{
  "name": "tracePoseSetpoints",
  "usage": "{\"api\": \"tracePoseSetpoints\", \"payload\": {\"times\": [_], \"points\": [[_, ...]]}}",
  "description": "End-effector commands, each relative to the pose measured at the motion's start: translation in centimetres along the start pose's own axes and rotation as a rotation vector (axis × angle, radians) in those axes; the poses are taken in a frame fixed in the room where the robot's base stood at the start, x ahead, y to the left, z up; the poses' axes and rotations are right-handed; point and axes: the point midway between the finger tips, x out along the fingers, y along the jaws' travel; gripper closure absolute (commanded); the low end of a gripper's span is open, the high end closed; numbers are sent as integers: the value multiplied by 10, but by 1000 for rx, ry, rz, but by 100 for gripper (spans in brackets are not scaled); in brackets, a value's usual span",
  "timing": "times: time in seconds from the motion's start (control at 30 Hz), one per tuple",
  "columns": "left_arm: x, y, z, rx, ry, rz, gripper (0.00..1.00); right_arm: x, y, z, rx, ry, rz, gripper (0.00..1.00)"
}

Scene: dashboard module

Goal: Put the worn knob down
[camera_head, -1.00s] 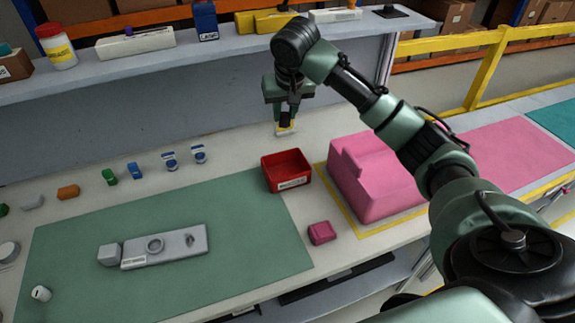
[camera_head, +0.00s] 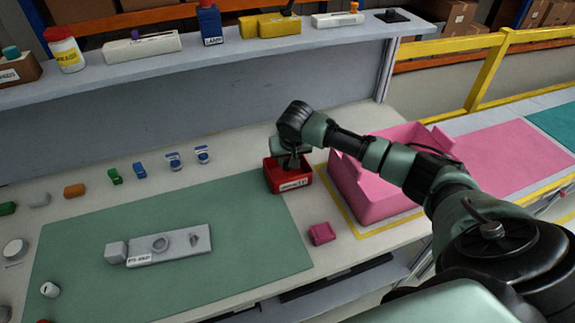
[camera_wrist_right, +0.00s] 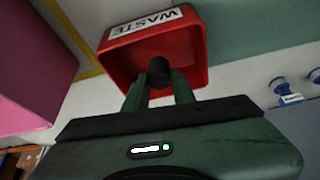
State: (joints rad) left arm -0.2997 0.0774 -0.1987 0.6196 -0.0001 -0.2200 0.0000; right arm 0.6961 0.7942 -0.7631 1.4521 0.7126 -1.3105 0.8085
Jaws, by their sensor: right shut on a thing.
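The worn knob (camera_wrist_right: 159,70) shows as a small dark round piece between my right fingertips in the right wrist view. My right gripper (camera_wrist_right: 157,90) is shut on it, with the fingers reaching into the mouth of the red bin labelled WASTE (camera_wrist_right: 199,65). In the head view my right gripper (camera_head: 290,161) is right over the red bin (camera_head: 291,187), and its wrist hides the knob. I cannot tell whether the knob touches the bin floor. My left gripper is not in view.
A large pink box (camera_head: 375,208) stands just right of the bin. A small pink block (camera_head: 321,233) lies in front. A grey module (camera_head: 170,244) lies on the green mat (camera_head: 90,285). Blue-topped knobs (camera_head: 203,154) and coloured blocks line the back. A shelf (camera_head: 260,60) runs behind.

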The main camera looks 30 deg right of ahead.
Motion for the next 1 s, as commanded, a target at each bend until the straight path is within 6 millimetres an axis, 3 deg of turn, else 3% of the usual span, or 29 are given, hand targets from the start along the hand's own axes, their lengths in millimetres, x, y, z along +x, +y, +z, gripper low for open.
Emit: {"api": "tracePoseSetpoints", "payload": {"times": [0.2,0.8,0.83,0.87,0.9,1.0], "points": [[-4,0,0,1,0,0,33,26,0,12,0,-2,2,100],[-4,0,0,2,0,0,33,36,0,16,1,-1,0,100],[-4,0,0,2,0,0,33,36,0,15,0,-1,0,67],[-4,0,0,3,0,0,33,36,0,15,0,-1,1,58],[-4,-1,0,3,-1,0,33,36,0,15,0,-1,1,53],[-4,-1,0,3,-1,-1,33,36,0,15,0,-1,1,53]]}}
